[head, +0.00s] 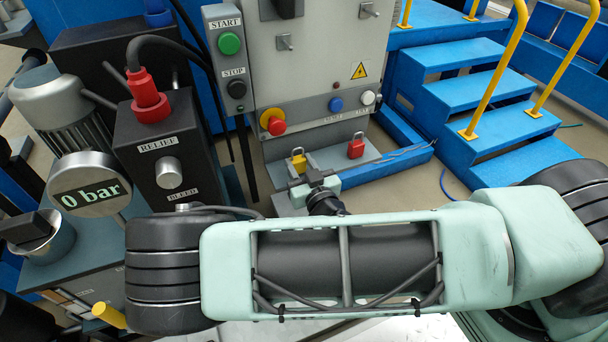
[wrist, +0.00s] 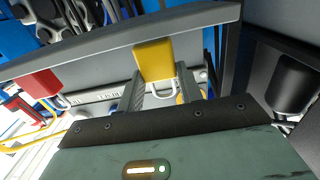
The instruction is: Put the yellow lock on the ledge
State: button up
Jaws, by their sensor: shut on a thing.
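The yellow lock (head: 299,163) is at the left part of the grey ledge (head: 332,158) below the control cabinet, with its shackle up in the head view. In the wrist view the yellow lock (wrist: 154,58) is between the fingertips of my gripper (wrist: 159,82), which is shut on it. Its body overlaps the edge of the ledge (wrist: 110,42) in that view; whether it rests on the ledge I cannot tell. In the head view my gripper (head: 302,180) is small and partly hidden behind my wrist.
A red lock (head: 356,149) stands at the ledge's right part and also shows in the wrist view (wrist: 36,84). The cabinet (head: 320,75) rises behind the ledge. A relief box (head: 165,150) stands left; blue steps (head: 470,110) stand right. The ledge between the locks is clear.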

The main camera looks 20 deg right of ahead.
jog(key=shift+w+f+b, duration=0.15)
jog(key=shift+f+b, duration=0.15)
jog(key=shift+f, duration=0.1)
jog(key=shift+r, duration=0.2)
jog(key=shift+f, duration=0.1)
jog(key=o, duration=1)
jog(key=shift+o, duration=0.2)
